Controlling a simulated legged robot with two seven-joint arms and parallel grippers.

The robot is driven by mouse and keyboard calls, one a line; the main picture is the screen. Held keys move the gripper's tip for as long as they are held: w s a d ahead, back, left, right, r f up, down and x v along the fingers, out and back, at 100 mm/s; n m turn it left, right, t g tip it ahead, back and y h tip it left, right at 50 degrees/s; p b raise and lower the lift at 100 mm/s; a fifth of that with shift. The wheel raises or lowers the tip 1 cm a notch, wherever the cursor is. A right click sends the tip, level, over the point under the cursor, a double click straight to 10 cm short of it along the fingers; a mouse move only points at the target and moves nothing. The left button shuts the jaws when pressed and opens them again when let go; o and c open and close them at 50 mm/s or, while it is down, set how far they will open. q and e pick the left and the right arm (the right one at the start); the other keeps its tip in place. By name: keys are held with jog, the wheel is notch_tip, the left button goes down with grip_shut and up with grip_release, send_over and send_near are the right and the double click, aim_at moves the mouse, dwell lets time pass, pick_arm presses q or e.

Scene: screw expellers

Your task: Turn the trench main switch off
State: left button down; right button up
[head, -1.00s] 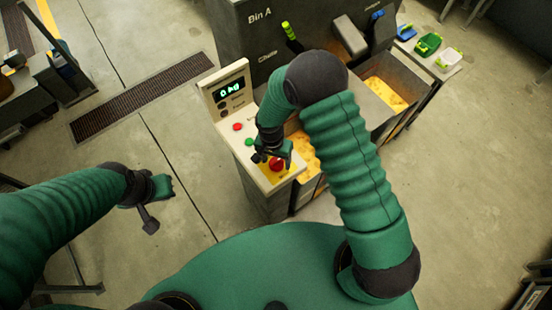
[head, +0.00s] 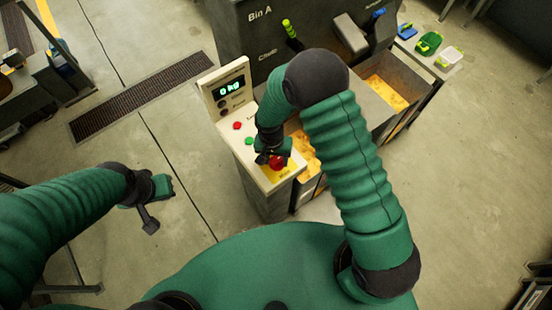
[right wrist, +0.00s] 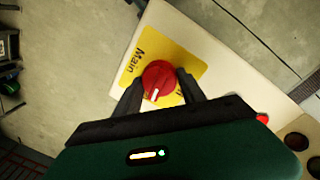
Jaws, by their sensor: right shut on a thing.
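The main switch is a red rotary knob (head: 277,162) on a yellow plate (head: 284,173) at the near end of the control panel. The right wrist view shows the red knob (right wrist: 158,80) with a white pointer line, on the yellow plate (right wrist: 150,52) marked "Main". My right gripper (right wrist: 158,88) has a finger on each side of the knob and is shut on it. In the head view my right gripper (head: 274,156) partly covers the panel there. My left gripper (head: 163,205) hangs away over the floor at the left; its jaw state is unclear.
The panel (head: 212,92) has a display reading 0 kg, a red button (head: 237,125) and a green button (head: 249,141). A machine marked Bin A (head: 240,35) and bins with yellow material stand behind and right. The floor at left is open.

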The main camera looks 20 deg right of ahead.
jog(key=n+b, duration=0.1)
jog(key=n, duration=0.7)
jog(key=shift+r+t+b, duration=0.1)
jog(key=shift+t+b, duration=0.3)
jog(key=n, duration=0.3)
jog(key=shift+n, duration=2.4)
jog(key=o, duration=1.1)
jog(key=shift+o, duration=1.3)
jog(key=shift+s+r, duration=0.1)
